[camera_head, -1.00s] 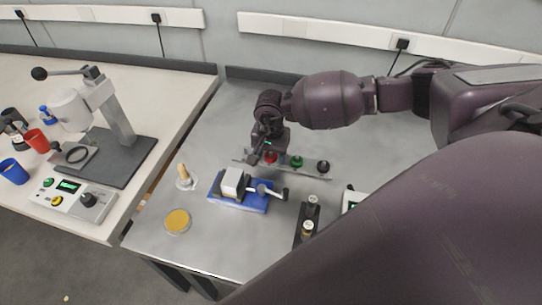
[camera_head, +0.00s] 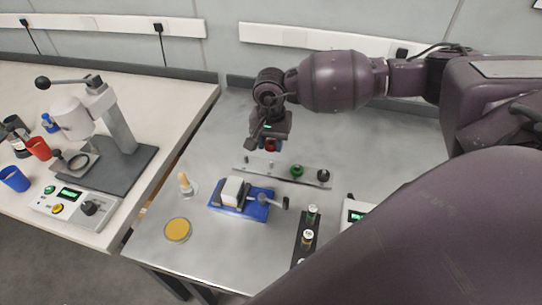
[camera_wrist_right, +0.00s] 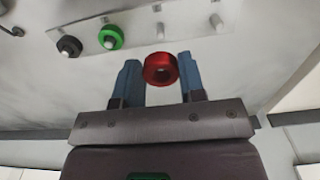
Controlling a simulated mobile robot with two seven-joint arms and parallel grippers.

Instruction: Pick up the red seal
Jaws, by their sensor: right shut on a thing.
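The red seal (camera_wrist_right: 160,69) is a red ring held between the blue fingertips of my right gripper (camera_wrist_right: 160,80) in the right wrist view. In the head view the red seal (camera_head: 270,146) shows just under my right gripper (camera_head: 269,143), above the back of the seal rack (camera_head: 262,170). The rack is a pale strip with pegs. A green seal (camera_head: 297,170) and a black seal (camera_head: 323,175) sit on its right-hand pegs, and the pegs to their left are bare. My left gripper is not in view.
A blue fixture with a white block (camera_head: 240,200) stands in front of the rack. A yellow dish (camera_head: 177,230), a small bottle (camera_head: 186,184) and a black vial holder (camera_head: 305,240) stand nearby. A lever press (camera_head: 110,130) is on the left table.

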